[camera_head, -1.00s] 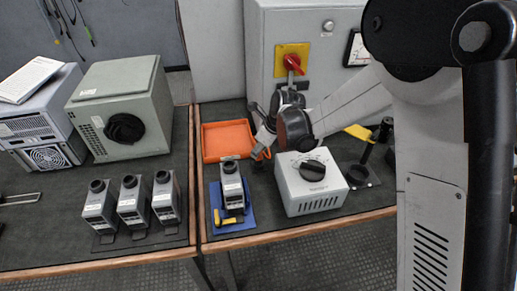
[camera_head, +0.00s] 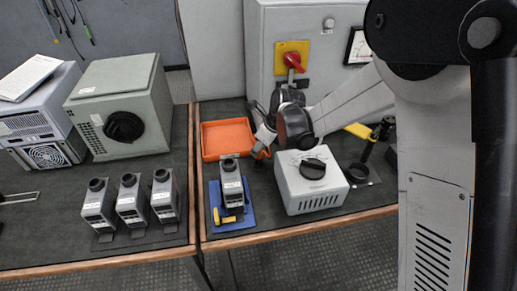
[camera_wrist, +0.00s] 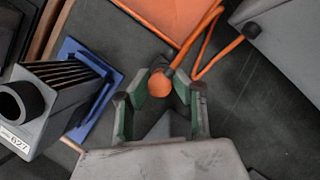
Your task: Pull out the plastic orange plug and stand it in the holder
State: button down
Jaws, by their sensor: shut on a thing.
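The orange plug (camera_wrist: 160,84) sits between the green-padded fingers of my gripper (camera_wrist: 160,95) in the wrist view, and they are shut on it. An orange cable (camera_wrist: 204,40) loops up from beside it towards the grey box. In the head view my gripper (camera_head: 262,145) is low over the bench, between the orange tray and the grey box with the black knob, and mostly hidden by my wrist. A black round cup (camera_head: 358,173), possibly the holder, stands on a dark pad right of that box. I cannot tell whether the plug is still in a socket.
A grey box (camera_head: 303,200) with a black knob is right of my gripper. An orange tray (camera_head: 203,141) lies behind, and a grey unit (camera_head: 231,182) on a blue base (camera_head: 247,218) stands front left. A yellow-handled tool (camera_head: 358,130) stands behind the cup.

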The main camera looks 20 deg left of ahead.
jog(key=shift+f+b, duration=0.95)
jog(key=shift+f, duration=0.3)
jog(key=c, duration=1.5)
grip_release()
jog(key=shift+o, duration=0.2)
jog(key=shift+r, duration=0.15)
jog(key=v, duration=1.1)
jog(key=shift+r, duration=0.4)
jog(key=shift+d, duration=0.2)
